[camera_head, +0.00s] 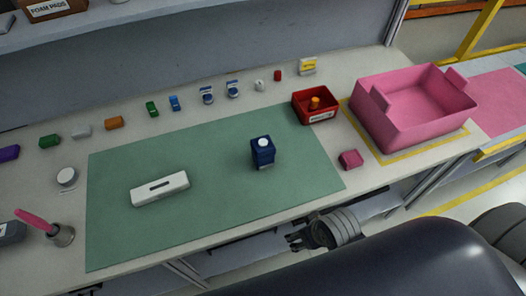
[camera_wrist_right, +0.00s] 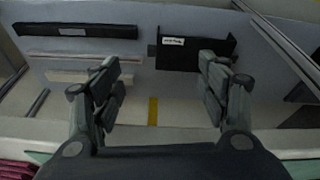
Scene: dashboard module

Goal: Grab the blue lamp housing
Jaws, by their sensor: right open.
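The blue lamp housing (camera_head: 262,154) appears to be the dark blue block with a round white top, upright on the right part of the green mat (camera_head: 215,204). My right gripper (camera_head: 296,241) is below and in front of the table's front edge, apart from the housing. In the right wrist view the right gripper (camera_wrist_right: 160,90) is open and empty, facing the space under the table; the housing is not seen there. My left gripper is not in view.
A white bar (camera_head: 160,189) lies left on the mat. A red bin (camera_head: 316,106), a pink block (camera_head: 350,159) and a large pink crate (camera_head: 415,105) stand to the right. Several small coloured parts line the back. The mat around the housing is clear.

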